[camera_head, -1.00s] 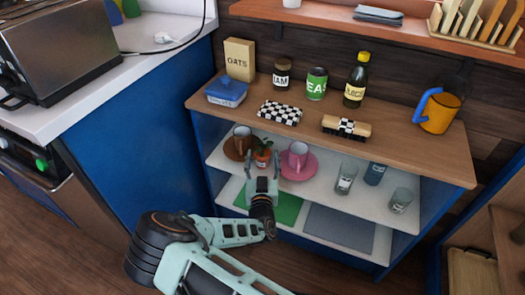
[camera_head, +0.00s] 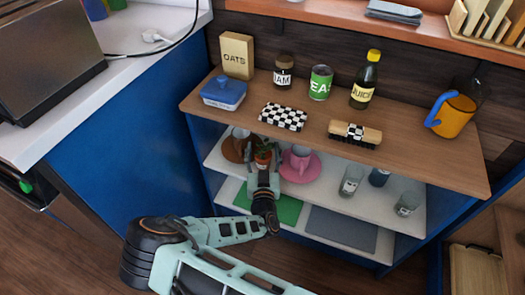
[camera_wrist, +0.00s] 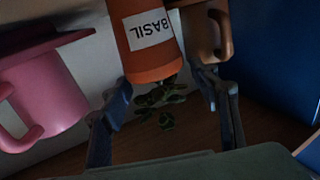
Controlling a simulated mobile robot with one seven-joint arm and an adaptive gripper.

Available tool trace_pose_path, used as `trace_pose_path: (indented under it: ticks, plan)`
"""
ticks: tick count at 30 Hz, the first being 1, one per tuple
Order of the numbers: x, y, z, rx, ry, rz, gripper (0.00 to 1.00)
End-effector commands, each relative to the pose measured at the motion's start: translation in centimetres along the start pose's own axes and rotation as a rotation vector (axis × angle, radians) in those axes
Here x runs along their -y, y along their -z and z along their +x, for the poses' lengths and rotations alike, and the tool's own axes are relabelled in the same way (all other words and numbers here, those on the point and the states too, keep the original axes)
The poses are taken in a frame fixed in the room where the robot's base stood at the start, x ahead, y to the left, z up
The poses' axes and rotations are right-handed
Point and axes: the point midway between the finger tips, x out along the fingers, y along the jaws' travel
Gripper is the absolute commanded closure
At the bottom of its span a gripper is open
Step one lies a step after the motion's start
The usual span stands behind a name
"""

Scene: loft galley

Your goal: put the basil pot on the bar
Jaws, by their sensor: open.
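The basil pot (camera_head: 263,157) is a small orange pot with green leaves on the upper white shelf of the blue unit. In the wrist view the pot (camera_wrist: 150,42) appears upside down, its BASIL label readable and its leaves at the lower side. My gripper (camera_head: 264,163) is open in front of the shelf, its fingers on either side of the pot's position. In the wrist view my gripper's fingers (camera_wrist: 164,88) flank the leaves and lower part of the pot; contact is not clear. Which surface is the bar is not clear from the views.
A brown cup (camera_head: 241,138) stands close left of the pot, and a pink cup (camera_head: 300,157) on a pink saucer close right. The wooden top (camera_head: 235,115) above holds several items, with clear room along its front. Glasses (camera_head: 351,180) stand further right.

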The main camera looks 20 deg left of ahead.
Motion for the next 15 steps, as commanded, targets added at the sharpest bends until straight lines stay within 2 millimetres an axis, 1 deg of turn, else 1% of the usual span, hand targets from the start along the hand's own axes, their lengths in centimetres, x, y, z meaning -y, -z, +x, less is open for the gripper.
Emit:
trace_pose_path:
  ticks: [9,15]
  plan:
    - [-0.03,-0.02,-0.09,0.000,0.000,-0.001,0.44]
    - [-0.04,-0.02,-0.09,0.000,0.000,-0.001,0.66]
